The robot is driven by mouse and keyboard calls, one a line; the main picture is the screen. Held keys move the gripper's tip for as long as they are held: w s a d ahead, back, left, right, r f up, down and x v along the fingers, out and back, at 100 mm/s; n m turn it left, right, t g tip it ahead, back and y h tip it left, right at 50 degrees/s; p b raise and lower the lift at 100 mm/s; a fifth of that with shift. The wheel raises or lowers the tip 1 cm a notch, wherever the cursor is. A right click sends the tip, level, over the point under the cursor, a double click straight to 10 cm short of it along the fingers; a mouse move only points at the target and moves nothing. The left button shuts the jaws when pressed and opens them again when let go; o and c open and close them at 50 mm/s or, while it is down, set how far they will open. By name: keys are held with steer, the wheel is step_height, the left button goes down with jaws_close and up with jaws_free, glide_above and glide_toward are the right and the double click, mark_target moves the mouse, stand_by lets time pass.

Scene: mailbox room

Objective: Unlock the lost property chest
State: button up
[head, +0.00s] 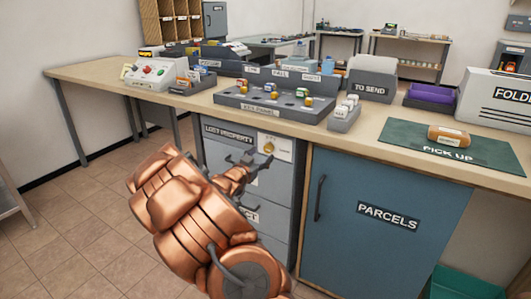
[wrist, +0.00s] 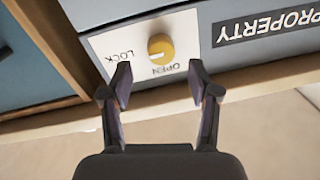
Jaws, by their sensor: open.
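The lost property chest (head: 220,152) is a grey drawer unit under the counter, with a "LOST PROPERTY" label at its top. Its yellow round knob (head: 269,147) sits on a white plate at the upper right of the chest front. In the wrist view the knob (wrist: 160,48) lies beyond the fingertips, between the words LOCK and OPEN, and the picture is upside down. A light mark on the knob is by OPEN. My gripper (wrist: 163,85) is open and empty, its fingers apart on either side below the knob in the picture, not visibly touching it.
The blue PARCELS cabinet (head: 383,215) stands right of the chest. The counter (head: 385,128) above carries a key board (head: 275,107), a TO SEND box (head: 372,85) and a green PICK UP mat (head: 480,151). The tiled floor (head: 85,225) at left is clear.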

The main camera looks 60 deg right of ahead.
mark_target(267, 149)
steer(key=shift+w+d, duration=0.15)
steer(key=shift+d, duration=0.95)
steer(key=shift+w+d, duration=0.1)
steer(key=shift+d, duration=0.95)
steer(key=shift+c, duration=0.4)
jaws_close()
steer(key=c, duration=1.1)
jaws_free()
steer(key=shift+a, duration=0.1)
